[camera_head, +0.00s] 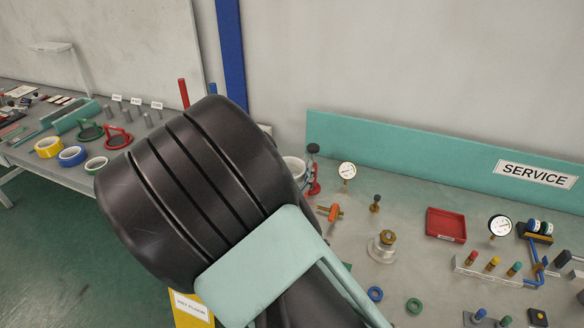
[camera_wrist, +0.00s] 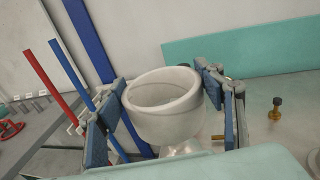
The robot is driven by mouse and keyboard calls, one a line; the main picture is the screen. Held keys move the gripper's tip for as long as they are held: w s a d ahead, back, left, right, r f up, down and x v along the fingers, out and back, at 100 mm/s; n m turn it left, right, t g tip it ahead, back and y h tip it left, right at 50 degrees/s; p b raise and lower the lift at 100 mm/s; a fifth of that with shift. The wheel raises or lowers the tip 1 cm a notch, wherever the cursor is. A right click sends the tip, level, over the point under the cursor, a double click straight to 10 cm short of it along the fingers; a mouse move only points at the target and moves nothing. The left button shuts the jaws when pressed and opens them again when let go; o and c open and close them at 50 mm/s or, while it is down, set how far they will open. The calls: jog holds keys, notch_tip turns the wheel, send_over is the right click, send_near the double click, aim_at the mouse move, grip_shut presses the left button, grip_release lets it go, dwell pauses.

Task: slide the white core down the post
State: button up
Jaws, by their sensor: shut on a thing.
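The white core (camera_wrist: 165,122) is a wide, hollow ring, seen from above and slightly tilted in the wrist view. My gripper (camera_wrist: 164,108) is shut on it, with a blue-padded finger on each side. A red post (camera_wrist: 52,82) and a blue post (camera_wrist: 72,75) stand to the left of the core, apart from it. In the head view, the red post (camera_head: 184,93) and the tip of the blue post (camera_head: 212,88) rise behind my dark arm, which hides the gripper. I cannot see a post inside the core.
A grey bench (camera_head: 450,212) holds gauges, a red tray (camera_head: 446,224), valves and knobs at the right. Tape rolls, including a yellow one (camera_head: 48,147), lie on the left bench. A green SERVICE panel (camera_head: 430,160) runs along the back.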

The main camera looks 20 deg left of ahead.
jog(key=shift+w+a, duration=0.1)
jog(key=shift+w, duration=0.25)
notch_tip(320, 180, down, 5)
jog(key=b, duration=0.4)
jog(key=shift+s+f, duration=0.1)
jog(key=shift+f, duration=0.05)
notch_tip(320, 180, up, 2)
jog(key=shift+p, duration=0.65)
jog(key=o, duration=1.3)
jog(key=shift+c, duration=0.2)
jog(key=s+d, duration=0.1)
jog(key=s, duration=1.1)
jog(key=shift+d+r, duration=0.2)
jog(key=shift+r, duration=0.05)
